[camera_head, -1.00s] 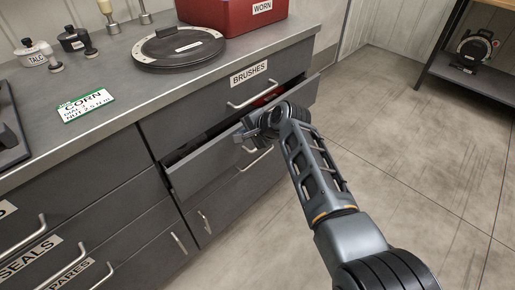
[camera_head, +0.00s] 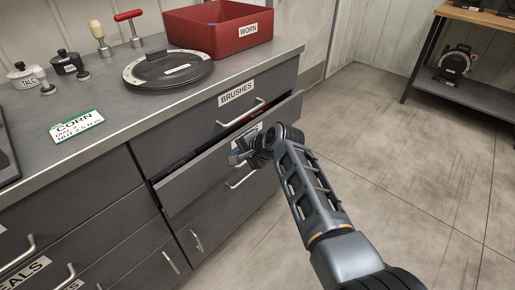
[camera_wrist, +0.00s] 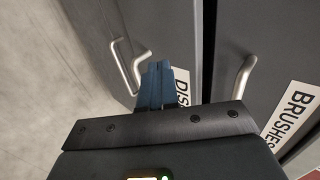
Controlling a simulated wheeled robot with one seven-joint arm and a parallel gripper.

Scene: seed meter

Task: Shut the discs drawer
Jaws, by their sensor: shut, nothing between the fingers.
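The discs drawer (camera_head: 205,173) is the dark grey drawer under the brushes drawer. It is part open, with a narrow dark gap behind its top edge and something red showing inside. Its label (camera_wrist: 182,88) is partly covered in the wrist view, with only "DIS" legible. My gripper (camera_head: 240,153) is shut and empty at the drawer's front, near the label. Its blue fingertips (camera_wrist: 157,72) point at the front panel beside a bar handle (camera_wrist: 127,68). I cannot tell whether they touch the panel.
The brushes drawer (camera_head: 210,115) above is shut. On the counter (camera_head: 105,140) stand a red bin (camera_head: 205,40) marked WORN, a round disc-shaped unit (camera_head: 165,70), a corn card (camera_head: 76,125) and small pots. The floor (camera_head: 400,180) to the right is clear.

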